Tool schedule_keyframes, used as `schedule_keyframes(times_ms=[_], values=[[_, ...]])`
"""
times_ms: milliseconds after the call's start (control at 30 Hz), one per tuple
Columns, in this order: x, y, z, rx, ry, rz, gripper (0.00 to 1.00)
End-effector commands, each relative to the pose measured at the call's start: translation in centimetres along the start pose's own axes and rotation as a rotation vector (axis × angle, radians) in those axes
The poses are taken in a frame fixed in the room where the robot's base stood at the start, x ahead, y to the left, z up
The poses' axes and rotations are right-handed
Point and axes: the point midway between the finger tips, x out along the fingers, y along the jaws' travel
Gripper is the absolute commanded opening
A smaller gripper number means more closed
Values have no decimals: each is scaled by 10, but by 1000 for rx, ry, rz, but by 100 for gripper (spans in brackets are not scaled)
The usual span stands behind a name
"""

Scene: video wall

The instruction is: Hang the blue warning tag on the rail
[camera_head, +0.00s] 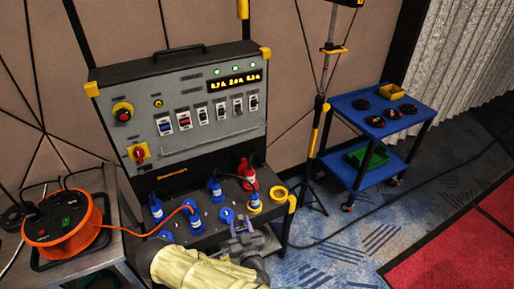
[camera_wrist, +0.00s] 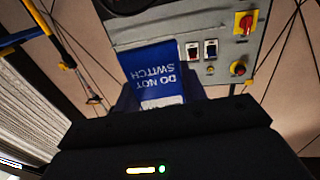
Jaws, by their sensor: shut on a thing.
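The blue warning tag (camera_wrist: 150,65) shows in the wrist view with white "DO NOT SWITCH" lettering, upside down there, and a white lower part. My gripper (camera_wrist: 160,100) is shut on it. In the head view my gripper (camera_head: 241,224) is low in front of the power distribution box (camera_head: 190,110), near its front sockets; I cannot make out the tag clearly there. A thin pale rail (camera_head: 212,143) runs across the box's grey panel below the switches, apart from my gripper. I cannot make out the rail in the wrist view.
Blue plugs (camera_head: 215,190) and a red plug (camera_head: 247,174) stick up from the box's lower front. An orange cable reel (camera_head: 64,218) stands at left. A tripod pole (camera_head: 322,110) and a blue cart (camera_head: 385,107) stand at right. A black cable crosses the carpet.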

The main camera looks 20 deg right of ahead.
Motion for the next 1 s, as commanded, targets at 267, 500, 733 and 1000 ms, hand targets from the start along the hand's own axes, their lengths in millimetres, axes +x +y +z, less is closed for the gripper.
schedule_keyframes(times_ms=[267,500,733,1000], values=[[0,-8,-56,0,-7,-69,19],[0,-10,-63,2,-9,-89,19],[0,-9,-62,2,-8,-86,19],[0,-8,-62,2,-8,-84,19]])
